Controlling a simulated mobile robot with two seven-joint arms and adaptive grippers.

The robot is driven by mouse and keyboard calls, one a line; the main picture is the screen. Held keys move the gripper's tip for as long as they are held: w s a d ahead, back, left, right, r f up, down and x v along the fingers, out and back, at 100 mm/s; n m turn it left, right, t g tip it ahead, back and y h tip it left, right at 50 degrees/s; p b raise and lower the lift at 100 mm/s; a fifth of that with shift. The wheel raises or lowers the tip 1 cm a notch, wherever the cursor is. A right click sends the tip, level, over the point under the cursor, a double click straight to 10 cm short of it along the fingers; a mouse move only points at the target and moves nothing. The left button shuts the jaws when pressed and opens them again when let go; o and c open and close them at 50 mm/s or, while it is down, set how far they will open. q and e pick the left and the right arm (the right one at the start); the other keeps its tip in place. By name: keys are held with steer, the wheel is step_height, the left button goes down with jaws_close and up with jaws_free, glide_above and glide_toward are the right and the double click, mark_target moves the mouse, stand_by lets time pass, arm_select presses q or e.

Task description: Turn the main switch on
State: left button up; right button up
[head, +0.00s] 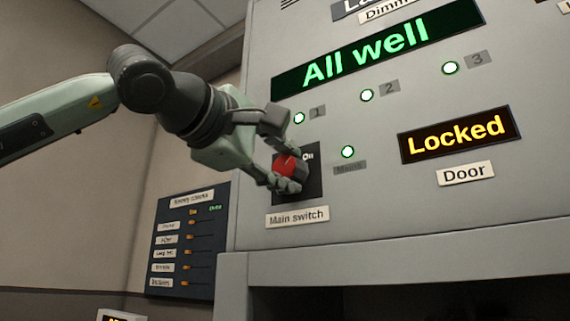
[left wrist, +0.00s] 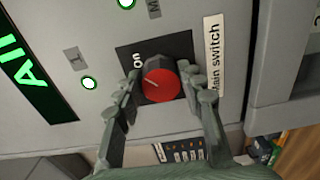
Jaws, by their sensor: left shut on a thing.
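The main switch is a red round knob (head: 285,165) on a black square plate (head: 313,188), above a label reading "Main switch" (head: 297,217). "On" is printed at the plate's upper right in the head view. In the left wrist view the knob (left wrist: 161,86) shows a pale pointer line aimed roughly left, somewhat below the "On" print. My left gripper (head: 289,163) is shut on the knob, one finger on each side, as the left wrist view also shows (left wrist: 161,77). The fingers partly hide the knob in the head view. My right gripper is not in view.
The mains lamp (head: 348,152) and lamps 1 (head: 299,118), 2 (head: 367,95) and 3 (head: 450,67) glow green. One display (head: 375,50) reads "All well"; the door display (head: 460,133) reads "Locked". A dark slider panel (head: 187,240) hangs at left. A dark recess lies below the cabinet face.

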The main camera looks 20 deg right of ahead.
arm_select(q)
steer(key=o, duration=1.2)
steer(key=shift+c, duration=0.2)
steer(key=shift+a, duration=0.1)
steer(key=v, duration=1.2)
